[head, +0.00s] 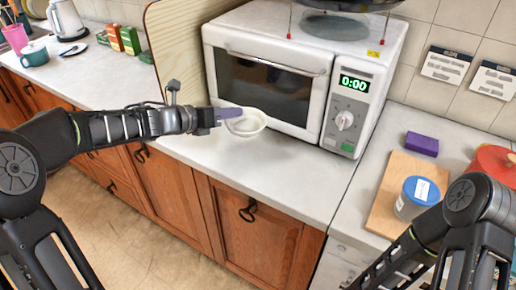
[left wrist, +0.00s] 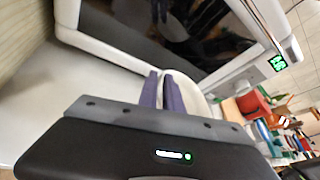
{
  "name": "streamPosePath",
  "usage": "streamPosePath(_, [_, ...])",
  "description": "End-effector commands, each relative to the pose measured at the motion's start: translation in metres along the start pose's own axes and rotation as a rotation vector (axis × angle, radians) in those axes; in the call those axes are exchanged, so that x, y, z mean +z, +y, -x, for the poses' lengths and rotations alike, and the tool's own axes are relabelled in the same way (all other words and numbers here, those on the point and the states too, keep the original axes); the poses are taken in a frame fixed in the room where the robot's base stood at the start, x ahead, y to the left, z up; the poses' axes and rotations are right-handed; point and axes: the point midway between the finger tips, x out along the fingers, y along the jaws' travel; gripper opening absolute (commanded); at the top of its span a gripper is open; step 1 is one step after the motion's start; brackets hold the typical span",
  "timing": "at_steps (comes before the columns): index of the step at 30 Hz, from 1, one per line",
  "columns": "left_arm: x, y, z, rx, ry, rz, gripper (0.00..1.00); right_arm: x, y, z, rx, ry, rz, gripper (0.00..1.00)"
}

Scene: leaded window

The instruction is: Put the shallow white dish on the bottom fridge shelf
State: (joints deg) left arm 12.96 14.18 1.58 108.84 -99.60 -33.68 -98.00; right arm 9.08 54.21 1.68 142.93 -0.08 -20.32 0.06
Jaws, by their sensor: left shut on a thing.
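The shallow white dish (head: 246,123) is in front of the white microwave, at or just above the worktop; I cannot tell whether it touches. My left gripper (head: 228,114) is shut on the dish's left rim. In the left wrist view the two purple-grey fingers (left wrist: 163,92) pinch the dish (left wrist: 190,95), which is partly hidden behind them. My right arm shows at the lower right of the head view, but its gripper is out of view. No fridge or fridge shelf can be made out.
The microwave (head: 305,75) stands close behind the dish. A wooden board (head: 385,205), a blue-lidded tub (head: 417,198), a purple block (head: 422,145) and a red pot (head: 492,165) are at the right. A kettle (head: 67,20) and a teal mug (head: 35,54) are at the far left.

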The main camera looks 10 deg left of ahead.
Motion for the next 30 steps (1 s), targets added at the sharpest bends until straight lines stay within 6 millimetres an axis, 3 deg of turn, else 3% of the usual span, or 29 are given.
streamPosePath(10, [-0.002,0.001,-0.001,-0.001,0.0,0.001,0.0,0.001,0.0,0.0,0.0,-0.002,0.0,0.15])
streamPosePath(21, [-0.049,0.021,-0.02,-0.001,0.001,0.003,0.0,0.001,0.002,-0.005,0.0,-0.001,0.0,0.15])
streamPosePath(30, [-0.053,0.023,-0.022,-0.001,-0.001,0.0,0.0,0.0,0.002,-0.005,0.0,-0.001,0.0,0.15])
